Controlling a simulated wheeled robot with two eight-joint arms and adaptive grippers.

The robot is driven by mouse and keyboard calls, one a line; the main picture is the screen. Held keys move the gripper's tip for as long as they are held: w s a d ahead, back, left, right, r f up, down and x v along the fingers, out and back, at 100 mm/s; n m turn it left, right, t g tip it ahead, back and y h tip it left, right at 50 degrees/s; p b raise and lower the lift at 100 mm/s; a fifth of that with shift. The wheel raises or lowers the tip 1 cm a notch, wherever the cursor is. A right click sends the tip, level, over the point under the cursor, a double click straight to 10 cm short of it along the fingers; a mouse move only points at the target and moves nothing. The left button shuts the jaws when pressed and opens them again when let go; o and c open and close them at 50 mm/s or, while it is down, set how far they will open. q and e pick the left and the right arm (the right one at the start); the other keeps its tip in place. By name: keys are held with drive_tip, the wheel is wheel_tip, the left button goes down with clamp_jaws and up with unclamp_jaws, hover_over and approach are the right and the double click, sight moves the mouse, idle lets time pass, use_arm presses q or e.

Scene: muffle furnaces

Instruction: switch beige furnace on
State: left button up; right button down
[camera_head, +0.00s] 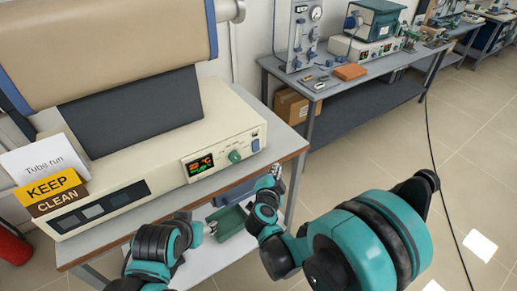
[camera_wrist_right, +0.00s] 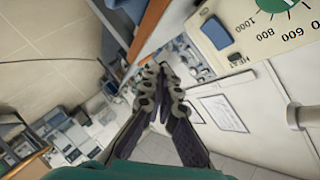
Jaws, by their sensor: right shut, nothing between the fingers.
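The beige furnace (camera_head: 155,170) stands on the bench at the left, with a lit display (camera_head: 200,164), a green knob (camera_head: 235,156) and a blue rocker switch (camera_head: 256,145) at the right end of its front. In the right wrist view the blue switch (camera_wrist_right: 215,32) lies beside the knob (camera_wrist_right: 290,4). My right gripper (camera_head: 276,174) is shut and empty, just below and right of the switch and apart from it. Its closed fingers (camera_wrist_right: 154,72) show in the wrist view. My left gripper (camera_head: 208,226) is low in front of the bench; its fingers are too unclear to read.
A sign reading "KEEP CLEAN" (camera_head: 50,190) stands at the furnace's left end. The bench edge (camera_head: 294,154) runs close to my right gripper. A green object (camera_head: 228,221) sits on the lower shelf. A second bench (camera_head: 330,83) with equipment stands behind. Floor at right is open.

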drive_tip(key=shift+w+a+f, duration=0.15)
drive_tip(key=shift+w+a, duration=0.7)
drive_tip(key=shift+w, duration=0.35)
drive_tip(key=shift+w+a+f, duration=0.2)
drive_tip(key=shift+w+a, duration=0.7)
drive_tip(key=shift+w, duration=0.25)
drive_tip(key=shift+w+a+f, duration=0.15)
drive_tip(key=shift+w+a, duration=0.7)
drive_tip(key=shift+w, duration=0.35)
drive_tip(key=shift+w+a, duration=0.2)
drive_tip(key=shift+w, duration=0.15)
drive_tip(key=shift+w+a+b, duration=0.2)
drive_tip(key=shift+w+b, duration=0.05)
drive_tip(key=shift+b, duration=0.05)
drive_tip(key=shift+s, duration=0.1)
drive_tip(key=shift+s+d, duration=0.45)
drive_tip(key=shift+s, duration=0.1)
drive_tip(key=shift+s+d+r, duration=0.2)
drive_tip(key=shift+s+d, duration=0.55)
drive_tip(key=shift+s, duration=0.25)
drive_tip(key=shift+s+d+r, duration=0.15)
drive_tip(key=shift+s+d, duration=0.6)
drive_tip(key=shift+s, duration=0.25)
